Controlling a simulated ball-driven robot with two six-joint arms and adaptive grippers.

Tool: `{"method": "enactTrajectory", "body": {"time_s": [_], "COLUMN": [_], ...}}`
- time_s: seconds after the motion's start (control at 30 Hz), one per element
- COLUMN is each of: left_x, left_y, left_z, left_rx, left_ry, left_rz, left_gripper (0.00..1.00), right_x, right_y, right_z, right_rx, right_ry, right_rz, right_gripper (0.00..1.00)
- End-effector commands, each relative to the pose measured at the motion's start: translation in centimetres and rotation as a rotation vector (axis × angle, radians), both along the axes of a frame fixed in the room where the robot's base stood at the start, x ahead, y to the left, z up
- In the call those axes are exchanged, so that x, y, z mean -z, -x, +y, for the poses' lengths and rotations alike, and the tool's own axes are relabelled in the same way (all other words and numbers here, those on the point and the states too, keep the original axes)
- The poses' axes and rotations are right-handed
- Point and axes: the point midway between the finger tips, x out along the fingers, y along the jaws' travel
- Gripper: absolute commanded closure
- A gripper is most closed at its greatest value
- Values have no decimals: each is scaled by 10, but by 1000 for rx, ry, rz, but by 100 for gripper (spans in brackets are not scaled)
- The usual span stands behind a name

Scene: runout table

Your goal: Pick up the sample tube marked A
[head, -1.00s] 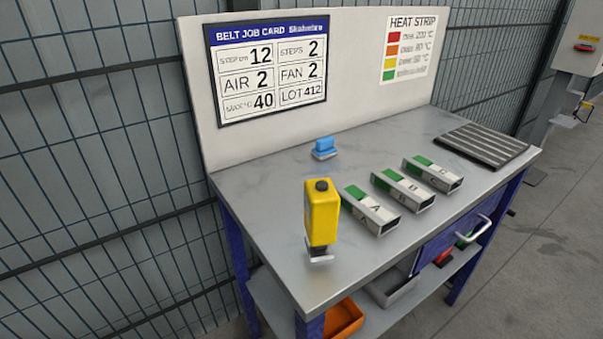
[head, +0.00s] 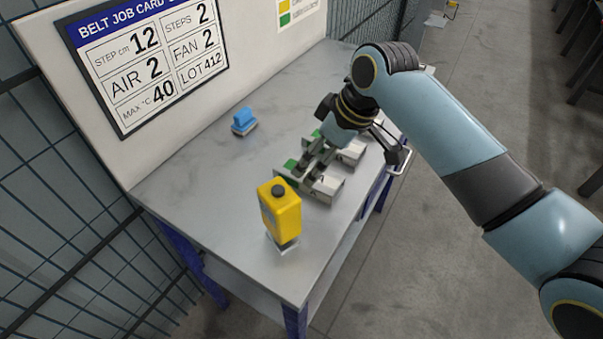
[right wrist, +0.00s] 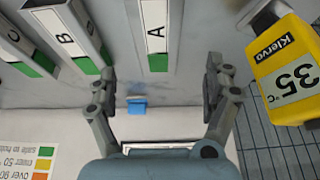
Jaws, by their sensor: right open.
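The sample tube marked A (head: 328,186) is a pale, box-shaped tube with a green end, lying on the grey table. In the right wrist view its letter A and green end show clearly (right wrist: 155,28). My right gripper (head: 313,168) is over the tubes at A, its fingers pointing down. In the right wrist view the gripper (right wrist: 159,82) is open, with A between its two fingers and a gap on each side. I cannot tell how far the fingertips are above the table. In the head view the fingers hide part of A. My left gripper is not in view.
Tube B (right wrist: 68,40) lies beside A, with a third tube (right wrist: 22,42) beyond it. A yellow Klervo meter (head: 281,212) reading 35 °C stands close on A's other side. A small blue object (head: 243,122) sits near the back panel.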

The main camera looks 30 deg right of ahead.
Motion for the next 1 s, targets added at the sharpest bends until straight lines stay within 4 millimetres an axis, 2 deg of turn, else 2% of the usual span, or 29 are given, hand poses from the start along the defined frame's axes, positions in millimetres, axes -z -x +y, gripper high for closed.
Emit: {"method": "enactTrajectory", "body": {"time_s": [0.17, 0.43, 0.73, 0.77, 1.0], "left_x": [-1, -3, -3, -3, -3], "left_y": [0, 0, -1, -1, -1], "left_z": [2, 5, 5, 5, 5], "left_rx": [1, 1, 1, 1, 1], "left_ry": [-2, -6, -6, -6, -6], "left_rz": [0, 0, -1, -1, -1], "left_gripper": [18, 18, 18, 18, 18], "right_x": [14, 52, 58, 58, 58], "right_y": [-4, -17, -19, -19, -19], "right_z": [2, 7, 8, 8, 8], "right_rx": [0, 2, 1, 1, 1], "right_ry": [1, 0, 2, 2, 2], "right_rz": [2, 1, -1, -1, 0], "right_gripper": [15, 15, 15, 17, 48]}}
